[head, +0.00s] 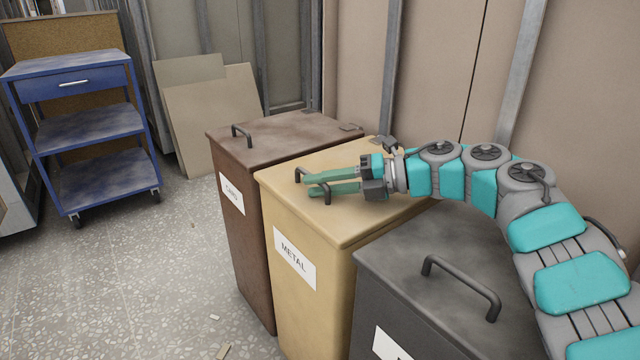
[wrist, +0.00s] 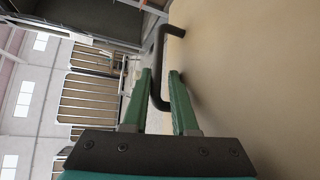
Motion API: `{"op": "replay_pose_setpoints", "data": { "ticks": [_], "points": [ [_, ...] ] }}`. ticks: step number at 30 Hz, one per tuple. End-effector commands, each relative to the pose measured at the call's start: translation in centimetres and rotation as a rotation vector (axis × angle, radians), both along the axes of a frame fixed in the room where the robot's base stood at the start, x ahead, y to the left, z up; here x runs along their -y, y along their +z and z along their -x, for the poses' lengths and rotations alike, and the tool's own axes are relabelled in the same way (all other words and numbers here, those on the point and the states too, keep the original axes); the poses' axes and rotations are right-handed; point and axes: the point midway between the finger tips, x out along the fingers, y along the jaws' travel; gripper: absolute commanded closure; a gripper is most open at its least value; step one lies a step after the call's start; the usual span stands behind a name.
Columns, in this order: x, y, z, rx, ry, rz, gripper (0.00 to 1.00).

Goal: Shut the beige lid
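The beige lid (head: 345,222) tops the beige bin (head: 305,300) labelled METAL. It lies flat on the bin and looks shut, with no gap visible at its front edge. Its dark handle (head: 299,175) is near the front edge and is partly hidden by my fingers. My gripper (head: 309,184) is low over the lid with its two green fingers apart. In the wrist view the handle (wrist: 155,75) passes between the finger tips (wrist: 160,82), and the lid (wrist: 250,80) fills the right side. I cannot tell whether a finger touches the handle.
A brown bin (head: 245,220) labelled CARD stands left of the beige one, its lid down. A dark grey bin (head: 390,285) with a handle stands to the right, under my arm. A blue cart (head: 85,130) and leaning boards (head: 210,110) are at the back left. The floor in front is mostly clear.

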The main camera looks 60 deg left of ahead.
Motion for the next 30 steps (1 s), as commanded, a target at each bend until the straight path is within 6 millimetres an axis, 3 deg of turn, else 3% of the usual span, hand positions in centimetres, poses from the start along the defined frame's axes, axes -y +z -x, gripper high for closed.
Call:
{"op": "replay_pose_setpoints", "data": {
  "ticks": [15,30],
  "points": [
    [4.7,1.7,-5.2,0.000,-0.005,0.000,0.73],
    [5.1,1.8,-5.4,0.001,-0.002,0.000,0.73]
  ]
}}
